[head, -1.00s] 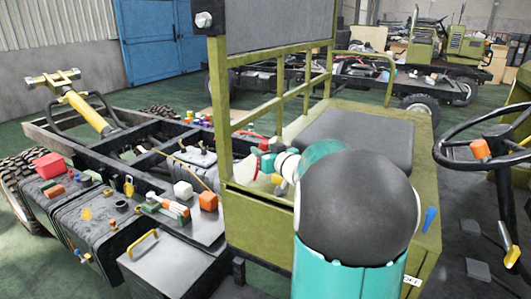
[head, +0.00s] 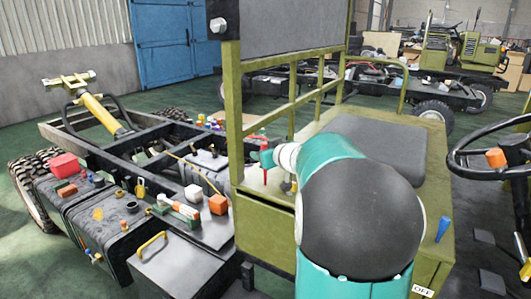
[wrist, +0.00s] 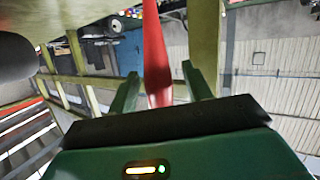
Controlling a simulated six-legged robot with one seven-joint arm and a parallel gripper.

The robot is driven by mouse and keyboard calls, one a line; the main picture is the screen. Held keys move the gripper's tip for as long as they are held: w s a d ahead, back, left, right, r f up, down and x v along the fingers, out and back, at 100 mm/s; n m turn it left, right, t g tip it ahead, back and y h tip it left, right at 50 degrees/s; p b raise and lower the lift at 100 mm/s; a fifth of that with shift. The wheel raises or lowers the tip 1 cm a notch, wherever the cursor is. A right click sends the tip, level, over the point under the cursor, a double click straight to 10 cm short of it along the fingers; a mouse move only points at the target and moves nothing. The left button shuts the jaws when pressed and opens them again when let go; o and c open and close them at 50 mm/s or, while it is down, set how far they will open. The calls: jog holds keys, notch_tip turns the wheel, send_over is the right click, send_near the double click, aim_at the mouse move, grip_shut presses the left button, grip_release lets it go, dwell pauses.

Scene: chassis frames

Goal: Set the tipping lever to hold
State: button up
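A red lever (wrist: 157,55) stands between the two green fingers of my gripper (wrist: 160,90) in the wrist view. Gaps show on both sides of it, so the gripper looks open around it, not clamped. In the head view my gripper (head: 262,158) is small, beside the olive frame, with the red lever (head: 265,175) showing there. A blue lever (head: 443,229) stands on the right side of the olive seat box, above a white label reading OFF (head: 422,291). No hold marking is legible. My arm hides part of the seat box.
Olive frame posts and rails (head: 238,150) stand close to my gripper. A dark seat cushion (head: 385,145) lies behind my arm. A steering wheel (head: 490,155) is at the right. Loose blocks and fittings lie on black tanks (head: 90,215) at the left.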

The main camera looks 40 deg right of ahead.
jog(key=v, duration=1.4)
jog(key=a+r+m+h, duration=0.2)
jog(key=a+r+h, duration=0.15)
jog(key=a, duration=0.45)
jog(key=s+a+f+n+g+y, duration=0.1)
jog(key=s+a+f+g+y, duration=0.1)
jog(key=s+a+f, duration=0.3)
jog(key=s+a+f+g+y, duration=0.1)
jog(key=s+a+f+g, duration=0.2)
jog(key=a, duration=0.8)
jog(key=s+a+f+n+g+y, duration=0.1)
jog(key=s+a+f+g+y, duration=0.1)
jog(key=s+a+f, duration=0.5)
jog(key=shift+a+n+g+y, duration=0.3)
jog(key=shift+a+g+y, duration=0.05)
jog(key=shift+a+g, duration=0.5)
